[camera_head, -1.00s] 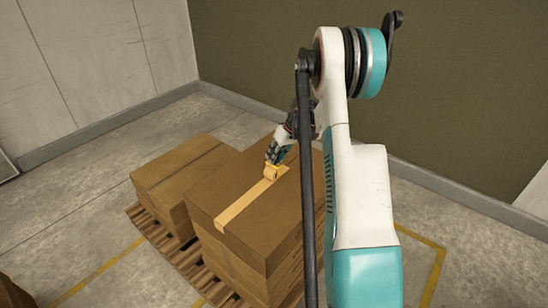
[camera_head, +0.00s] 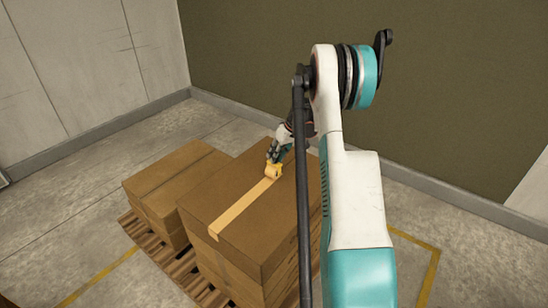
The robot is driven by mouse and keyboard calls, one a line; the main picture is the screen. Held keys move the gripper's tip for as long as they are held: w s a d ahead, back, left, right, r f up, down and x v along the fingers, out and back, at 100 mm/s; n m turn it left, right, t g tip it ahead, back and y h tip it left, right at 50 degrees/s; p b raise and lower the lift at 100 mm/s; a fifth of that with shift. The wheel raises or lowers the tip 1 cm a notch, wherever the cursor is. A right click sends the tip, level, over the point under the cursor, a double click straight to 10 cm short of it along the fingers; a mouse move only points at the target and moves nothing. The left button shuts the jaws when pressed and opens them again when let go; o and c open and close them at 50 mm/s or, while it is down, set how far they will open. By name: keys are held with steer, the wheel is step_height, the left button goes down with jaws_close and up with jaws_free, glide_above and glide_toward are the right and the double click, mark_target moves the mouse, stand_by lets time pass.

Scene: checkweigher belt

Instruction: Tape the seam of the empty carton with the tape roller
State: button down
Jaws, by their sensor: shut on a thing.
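The carton (camera_head: 225,188) is a large brown box on the pallet, with its top closed. A pale strip of tape (camera_head: 238,210) runs along its top from the near left edge to the tape roller. The tape roller (camera_head: 273,171) is small and yellow and sits at the far end of the strip, at the carton's top. My gripper (camera_head: 275,160) is shut on the tape roller from above. My arm hides the right part of the carton, and the fingertips are too small to make out in detail.
A lower brown box (camera_head: 165,178) stands left of the carton. Both stand on a wooden pallet (camera_head: 165,262). A yellow line (camera_head: 98,277) marks the floor around it. An olive wall (camera_head: 250,60) closes the back, with bare floor before it.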

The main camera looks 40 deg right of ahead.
steer(key=d, duration=0.3)
steer(key=shift+w+f, duration=0.1)
steer(key=shift+w, duration=0.15)
steer(key=shift+d, duration=0.1)
steer(key=w+d, duration=0.2)
steer(key=d, duration=1.1)
steer(key=shift+w+d, duration=0.3)
steer(key=shift+w, duration=0.1)
stand_by(1.6)
step_height(320, 180, up, 7)
steer(key=p, duration=0.3)
stand_by(0.6)
stand_by(0.3)
